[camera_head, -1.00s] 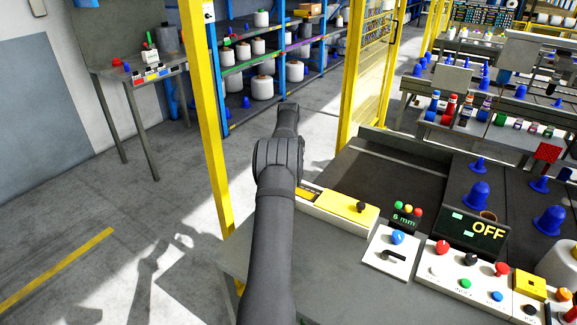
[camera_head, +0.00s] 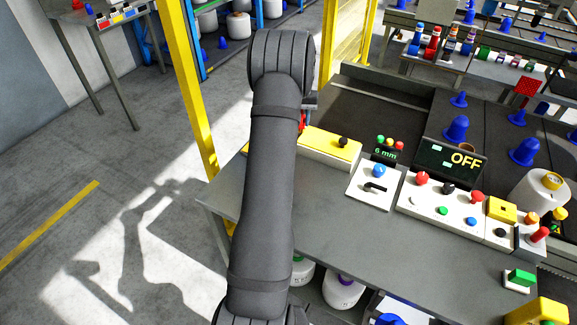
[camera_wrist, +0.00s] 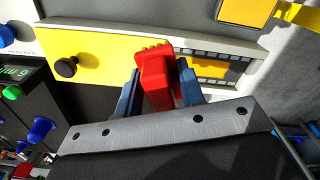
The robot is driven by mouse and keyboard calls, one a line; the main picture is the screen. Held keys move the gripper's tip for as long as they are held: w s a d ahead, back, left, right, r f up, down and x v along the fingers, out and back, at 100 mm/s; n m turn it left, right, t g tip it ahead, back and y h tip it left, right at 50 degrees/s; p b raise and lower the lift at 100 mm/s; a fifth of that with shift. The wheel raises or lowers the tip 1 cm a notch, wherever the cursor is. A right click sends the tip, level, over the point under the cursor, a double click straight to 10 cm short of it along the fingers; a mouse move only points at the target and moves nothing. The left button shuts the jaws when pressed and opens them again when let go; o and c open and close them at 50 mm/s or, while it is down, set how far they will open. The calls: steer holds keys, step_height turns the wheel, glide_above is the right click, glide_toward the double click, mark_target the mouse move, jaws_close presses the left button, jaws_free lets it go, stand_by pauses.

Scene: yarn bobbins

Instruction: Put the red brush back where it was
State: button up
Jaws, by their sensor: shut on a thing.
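My gripper (camera_wrist: 158,88) has its two blue fingers closed on the red brush (camera_wrist: 155,75) in the wrist view. The brush's bumpy red end points at the white-edged fixture. Its other end is hidden behind the grey gripper plate. The fixture has a yellow cover (camera_wrist: 105,48) with a black knob, and a dark-edged slot (camera_wrist: 222,68) beside the brush. I cannot tell whether the brush touches the fixture. In the head view a sliver of the red brush (camera_head: 303,121) shows beside my arm, at the left end of the yellow-covered fixture (camera_head: 328,143). My arm hides most of the gripper there.
A white panel with a black lever (camera_head: 374,188), a button panel (camera_head: 444,200) and a dark OFF display (camera_head: 450,160) stand right of the fixture. Blue cones stand behind them. A yellow post (camera_head: 187,85) rises left of the table. The grey table front (camera_head: 370,245) is clear.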

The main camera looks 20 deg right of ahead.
steer(key=s+d+m, duration=0.1)
steer(key=s+m, duration=0.3)
steer(key=s, duration=1.1)
steer(key=w+a+f, duration=0.2)
steer(key=w, duration=0.1)
steer(key=w+a+f, duration=0.2)
steer(key=f, duration=0.1)
steer(key=w+a+f, duration=0.2)
steer(key=w+a, duration=0.1)
steer(key=shift+w+f, duration=0.3)
steer(key=shift+f, duration=2)
steer(key=shift+f, duration=0.1)
steer(key=o, duration=1.2)
step_height(320, 180, up, 12)
